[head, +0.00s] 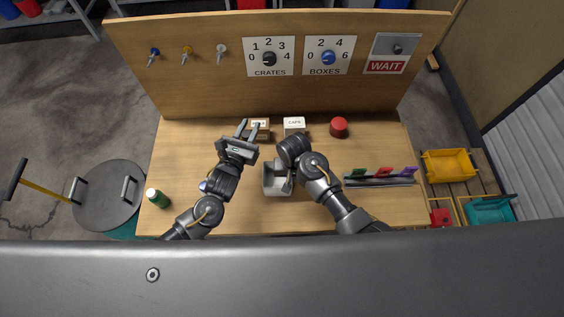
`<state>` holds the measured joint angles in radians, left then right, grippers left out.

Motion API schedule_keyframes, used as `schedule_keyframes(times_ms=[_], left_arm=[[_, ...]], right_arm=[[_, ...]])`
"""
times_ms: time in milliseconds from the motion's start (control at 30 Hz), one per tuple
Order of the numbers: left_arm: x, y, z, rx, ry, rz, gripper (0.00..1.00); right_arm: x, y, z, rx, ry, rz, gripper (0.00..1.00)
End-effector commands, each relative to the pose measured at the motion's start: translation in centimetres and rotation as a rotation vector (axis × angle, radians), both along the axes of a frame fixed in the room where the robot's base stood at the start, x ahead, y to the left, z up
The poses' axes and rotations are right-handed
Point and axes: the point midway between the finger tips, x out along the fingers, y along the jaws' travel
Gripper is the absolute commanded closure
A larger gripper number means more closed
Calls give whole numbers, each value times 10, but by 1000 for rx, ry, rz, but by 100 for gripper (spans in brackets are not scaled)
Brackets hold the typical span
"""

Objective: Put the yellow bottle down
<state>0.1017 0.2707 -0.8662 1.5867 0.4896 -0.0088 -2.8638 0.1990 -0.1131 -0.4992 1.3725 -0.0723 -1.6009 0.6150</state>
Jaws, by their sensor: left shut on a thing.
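My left gripper (248,129) is over the back middle of the workbench, in front of a small labelled box. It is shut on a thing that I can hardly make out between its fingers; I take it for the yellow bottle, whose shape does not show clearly. My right gripper (288,187) points down at a grey open bin (275,190). Its fingers are mostly hidden, so I cannot tell whether they are open. A green bottle with a pale cap (157,198) stands at the left front of the workbench (180,150).
A white CAPS box (294,123) and a red round object (339,127) stand along the back panel. A rack with coloured tabs (380,179) lies at right. A grey drum lid (100,195) is left of the bench. The left bench top is mostly clear.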

Motion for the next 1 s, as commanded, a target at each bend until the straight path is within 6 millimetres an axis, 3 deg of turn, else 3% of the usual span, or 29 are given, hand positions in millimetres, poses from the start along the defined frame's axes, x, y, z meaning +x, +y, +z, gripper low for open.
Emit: schedule_keyframes(times_ms=[100,267,600,867,1000], left_arm=[[3,14,-5,-3,-1,45,100],[4,16,-4,-3,1,51,100],[4,16,-57,-2,4,50,100],[4,16,-67,-3,1,50,100],[4,16,-85,-3,4,51,100]], right_arm=[[0,0,0,0,1,0,100],[0,0,0,0,0,0,100],[0,0,0,0,0,0,100],[0,0,0,0,0,0,100],[0,0,0,0,0,0,100]])
